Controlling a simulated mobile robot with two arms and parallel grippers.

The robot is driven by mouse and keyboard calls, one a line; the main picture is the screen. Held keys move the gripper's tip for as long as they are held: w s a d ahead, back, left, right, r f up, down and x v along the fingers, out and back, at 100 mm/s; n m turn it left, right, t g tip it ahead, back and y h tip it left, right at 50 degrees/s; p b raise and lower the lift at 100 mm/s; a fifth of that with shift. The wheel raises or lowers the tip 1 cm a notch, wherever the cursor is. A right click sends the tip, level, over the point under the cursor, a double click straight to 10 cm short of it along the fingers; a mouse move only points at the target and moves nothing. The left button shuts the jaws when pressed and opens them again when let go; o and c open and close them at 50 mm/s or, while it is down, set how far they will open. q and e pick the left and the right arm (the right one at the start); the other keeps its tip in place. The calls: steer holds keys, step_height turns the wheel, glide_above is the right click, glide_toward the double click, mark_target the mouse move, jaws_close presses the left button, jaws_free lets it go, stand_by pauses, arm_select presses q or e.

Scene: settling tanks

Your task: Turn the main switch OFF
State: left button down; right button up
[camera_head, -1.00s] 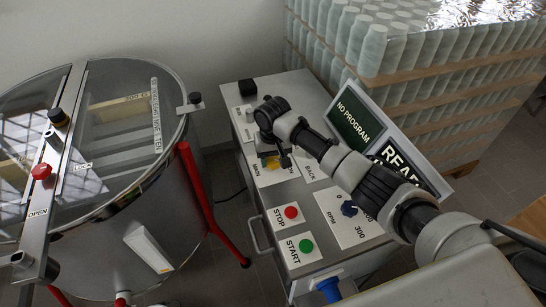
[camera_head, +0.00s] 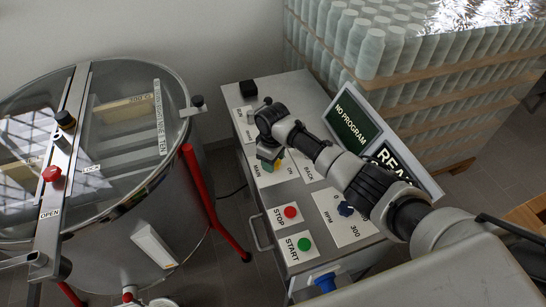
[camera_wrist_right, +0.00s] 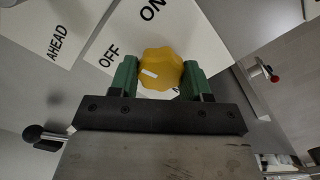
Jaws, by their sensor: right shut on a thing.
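The main switch is a yellow lobed knob (camera_wrist_right: 161,66) on a white plate marked OFF and ON. In the right wrist view its white mark is on its left side, below and right of the word OFF; ON is above the knob. My right gripper (camera_wrist_right: 161,78) is shut on the knob, with a green finger pad on each side. In the head view my right gripper (camera_head: 270,160) is over the MAIN plate on the grey control cabinet (camera_head: 262,218) and mostly hides the knob. My left gripper is not in view.
A tilted screen (camera_head: 352,122) stands at right. A large glass-lidded drum (camera_head: 120,170) stands at left.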

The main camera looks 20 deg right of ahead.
steer(key=shift+n, duration=2)
steer(key=shift+a, duration=0.1)
steer(key=o, duration=0.9)
step_height(320, 180, up, 11)
steer(key=shift+f+b, duration=0.1)
steer(key=shift+b, duration=0.25)
